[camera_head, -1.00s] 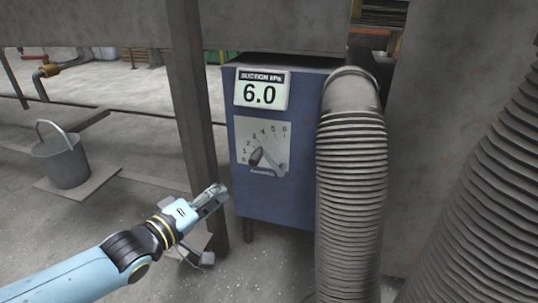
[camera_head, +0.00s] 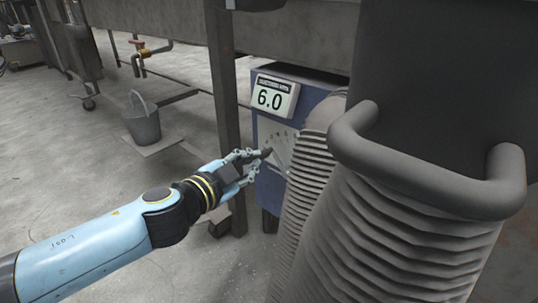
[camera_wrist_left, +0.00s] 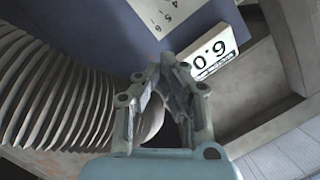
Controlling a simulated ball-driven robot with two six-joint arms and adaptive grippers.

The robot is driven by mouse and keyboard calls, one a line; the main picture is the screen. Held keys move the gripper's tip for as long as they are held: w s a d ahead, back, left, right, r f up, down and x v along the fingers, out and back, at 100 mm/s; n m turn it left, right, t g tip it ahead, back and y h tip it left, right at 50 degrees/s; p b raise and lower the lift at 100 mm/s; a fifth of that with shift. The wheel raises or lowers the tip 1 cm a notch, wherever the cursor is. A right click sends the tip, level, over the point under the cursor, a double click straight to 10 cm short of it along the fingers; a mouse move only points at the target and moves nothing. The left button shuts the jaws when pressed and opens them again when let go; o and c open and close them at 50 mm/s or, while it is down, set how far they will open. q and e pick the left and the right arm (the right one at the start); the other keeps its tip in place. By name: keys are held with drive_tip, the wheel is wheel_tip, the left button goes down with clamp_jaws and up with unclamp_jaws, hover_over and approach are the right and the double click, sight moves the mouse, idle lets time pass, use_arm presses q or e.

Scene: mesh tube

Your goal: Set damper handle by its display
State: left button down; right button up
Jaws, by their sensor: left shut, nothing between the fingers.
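The suction display (camera_head: 272,97) on the blue damper box (camera_head: 322,88) reads 6.0. It also shows upside down in the left wrist view (camera_wrist_left: 209,51). Below it is the pale dial plate (camera_head: 284,138), partly covered by the hose and my gripper. The dark damper handle (camera_head: 267,152) shows beside my fingertips. My left gripper (camera_head: 254,158) is shut and empty in front of the dial; I cannot tell if it touches the handle. In the left wrist view the gripper (camera_wrist_left: 165,72) points toward the box, and only a corner of the dial plate (camera_wrist_left: 166,14) shows. My right gripper is not in view.
A ribbed hose (camera_head: 306,190) hangs close to the right of the dial. A larger ribbed hose (camera_head: 400,245) with a grey handle bar (camera_head: 420,175) fills the right foreground. A steel post (camera_head: 224,90) stands left of the box.

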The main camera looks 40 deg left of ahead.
use_arm(q)
drive_tip(key=p, duration=0.1)
hover_over(264, 155)
drive_tip(key=s+d, duration=0.2)
drive_tip(key=d, duration=0.3)
wheel_tip(264, 155, down, 2)
drive_tip(key=a+f+b, duration=0.2)
drive_tip(key=f, duration=0.1)
drive_tip(key=shift+s+a+b, duration=0.2)
drive_tip(key=shift+s+b, duration=0.1)
drive_tip(key=shift+s, duration=0.05)
drive_tip(key=shift+w+a, duration=0.1)
drive_tip(key=shift+a, duration=0.15)
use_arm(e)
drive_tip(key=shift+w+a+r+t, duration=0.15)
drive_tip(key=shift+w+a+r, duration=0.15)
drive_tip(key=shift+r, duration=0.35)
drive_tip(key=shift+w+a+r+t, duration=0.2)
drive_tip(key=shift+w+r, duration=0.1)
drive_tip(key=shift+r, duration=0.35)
